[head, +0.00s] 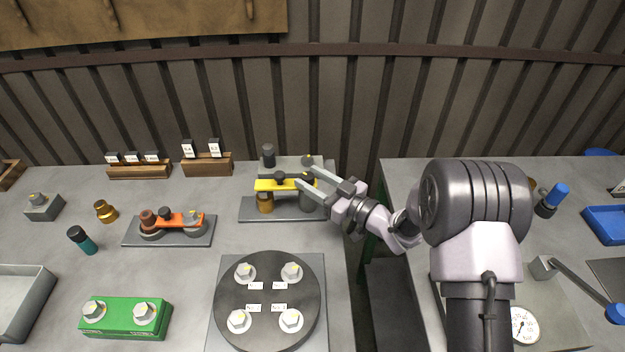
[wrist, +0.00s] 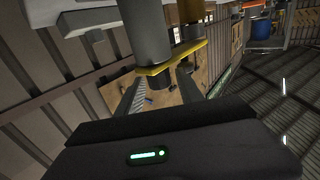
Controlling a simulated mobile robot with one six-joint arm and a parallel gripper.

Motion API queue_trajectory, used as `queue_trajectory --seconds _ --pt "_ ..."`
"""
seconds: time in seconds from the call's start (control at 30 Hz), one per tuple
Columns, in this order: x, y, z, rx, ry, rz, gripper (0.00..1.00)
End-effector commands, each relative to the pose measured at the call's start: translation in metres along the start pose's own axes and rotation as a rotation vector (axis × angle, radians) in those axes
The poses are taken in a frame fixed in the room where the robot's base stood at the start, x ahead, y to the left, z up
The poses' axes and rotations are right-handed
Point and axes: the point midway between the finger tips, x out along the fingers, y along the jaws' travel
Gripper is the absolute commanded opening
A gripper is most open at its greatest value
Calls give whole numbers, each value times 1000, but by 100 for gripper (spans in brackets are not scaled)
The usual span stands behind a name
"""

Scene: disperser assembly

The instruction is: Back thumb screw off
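A yellow bar (head: 268,185) lies across a brass post (head: 265,203) and a grey post (head: 307,201) on a grey plate. A small dark knob (head: 280,178) stands on the bar. Behind it, a grey block carries a black knurled cylinder (head: 268,154) on the left and a dark round knob (head: 308,160) on the right. I cannot tell which is the back thumb screw. My gripper (head: 303,175) is open, its fingers reaching from the right to the bar's right end. The wrist view shows the yellow bar (wrist: 170,58) just beyond the parted fingers. Contact is unclear.
An orange bar fixture (head: 178,220) stands to the left. A round black plate (head: 268,320) with several hex bolts lies in front. Labelled wooden blocks (head: 207,164) stand at the back.

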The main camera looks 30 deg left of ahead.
Motion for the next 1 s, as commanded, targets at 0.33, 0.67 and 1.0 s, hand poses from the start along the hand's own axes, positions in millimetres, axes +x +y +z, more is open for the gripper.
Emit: queue_trajectory --seconds 0.33,0.67,1.0 --pt "0 0 0 0 0 -2 0" --pt "0 3 2 -1 -1 -120 0" --pt "0 6 3 -2 -2 -358 0"
